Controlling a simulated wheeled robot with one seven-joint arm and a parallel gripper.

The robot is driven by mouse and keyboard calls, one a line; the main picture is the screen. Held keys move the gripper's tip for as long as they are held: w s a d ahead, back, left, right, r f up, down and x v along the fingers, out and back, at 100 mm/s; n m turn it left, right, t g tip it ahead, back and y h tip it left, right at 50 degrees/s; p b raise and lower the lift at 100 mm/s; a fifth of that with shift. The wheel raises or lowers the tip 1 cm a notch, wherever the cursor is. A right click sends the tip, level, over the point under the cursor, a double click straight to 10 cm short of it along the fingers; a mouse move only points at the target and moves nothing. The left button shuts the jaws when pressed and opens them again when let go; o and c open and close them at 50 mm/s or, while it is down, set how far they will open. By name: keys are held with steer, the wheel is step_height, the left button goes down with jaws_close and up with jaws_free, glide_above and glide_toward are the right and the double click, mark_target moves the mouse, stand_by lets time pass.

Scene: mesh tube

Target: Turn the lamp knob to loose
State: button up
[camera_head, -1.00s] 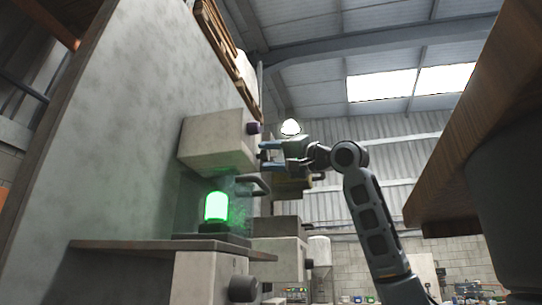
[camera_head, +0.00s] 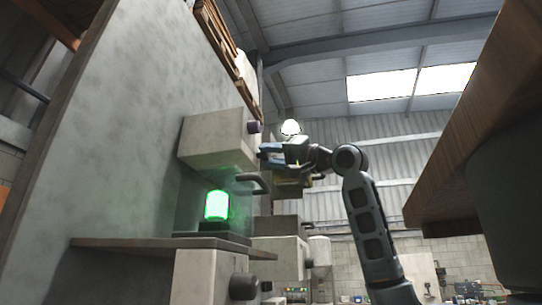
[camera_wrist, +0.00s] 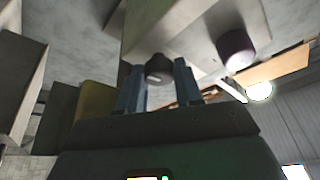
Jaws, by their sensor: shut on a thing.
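A pale box (camera_head: 212,143) on the wall carries two round knobs on its right face. In the wrist view, a small dark knob (camera_wrist: 159,68) sits between the blue fingers of my gripper (camera_wrist: 159,84), which are shut on it. In the head view, my gripper (camera_head: 268,153) reaches the box's right face from the right and mostly hides that knob. A lit green lamp (camera_head: 217,205) stands on a dark base below the box.
A dark handle (camera_head: 254,183) sticks out below my gripper. A lower box has a black knob (camera_head: 243,286) under a shelf (camera_head: 160,244). A wooden surface (camera_head: 470,130) overhangs at the right. Open space lies between it and my arm.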

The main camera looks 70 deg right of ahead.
steer(key=o, duration=1)
steer(key=shift+o, duration=0.2)
steer(key=b+v, duration=0.2)
steer(key=v, duration=0.6)
steer(key=shift+b, duration=0.3)
steer(key=shift+w, duration=0.1)
